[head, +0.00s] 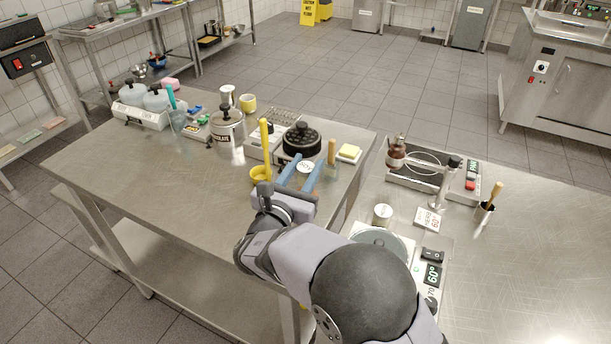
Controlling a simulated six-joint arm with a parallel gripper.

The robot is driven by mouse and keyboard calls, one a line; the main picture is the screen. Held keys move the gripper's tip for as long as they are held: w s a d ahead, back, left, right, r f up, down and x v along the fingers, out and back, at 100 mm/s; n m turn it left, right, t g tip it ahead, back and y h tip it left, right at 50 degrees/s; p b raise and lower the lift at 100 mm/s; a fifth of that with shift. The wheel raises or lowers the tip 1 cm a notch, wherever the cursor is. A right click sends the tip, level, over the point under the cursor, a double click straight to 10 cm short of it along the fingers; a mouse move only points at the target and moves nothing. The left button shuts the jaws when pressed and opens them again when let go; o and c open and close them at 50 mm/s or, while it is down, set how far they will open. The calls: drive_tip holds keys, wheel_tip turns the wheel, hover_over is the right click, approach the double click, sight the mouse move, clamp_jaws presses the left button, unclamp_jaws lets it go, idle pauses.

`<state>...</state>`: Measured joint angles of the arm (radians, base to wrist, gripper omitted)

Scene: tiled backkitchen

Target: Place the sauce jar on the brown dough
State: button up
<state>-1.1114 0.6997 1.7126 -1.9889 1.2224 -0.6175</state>
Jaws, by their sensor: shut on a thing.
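My gripper (300,176), with two blue fingers, is over the near right part of the left steel table. It is shut on a small round thing with a pale, marked top (305,166), which I take to be the sauce jar. The fingers and wrist hide most of its body, and I cannot tell whether its base touches the table. I cannot make out the brown dough in this view; it may be hidden behind the gripper or the nearby objects.
The left table's front (170,200) is clear.

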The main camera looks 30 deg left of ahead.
sight(303, 182)
drive_tip(key=shift+f, duration=1.45)
drive_tip(key=shift+f, duration=0.1)
drive_tip(key=shift+f, duration=0.1)
drive_tip(key=o, duration=1.1)
drive_tip(key=shift+r, duration=0.2)
drive_tip(key=s, duration=0.4)
drive_tip(key=s+b, duration=0.1)
drive_tip(key=s, duration=0.3)
drive_tip(key=s+d+b, duration=0.1)
drive_tip(key=s, duration=0.3)
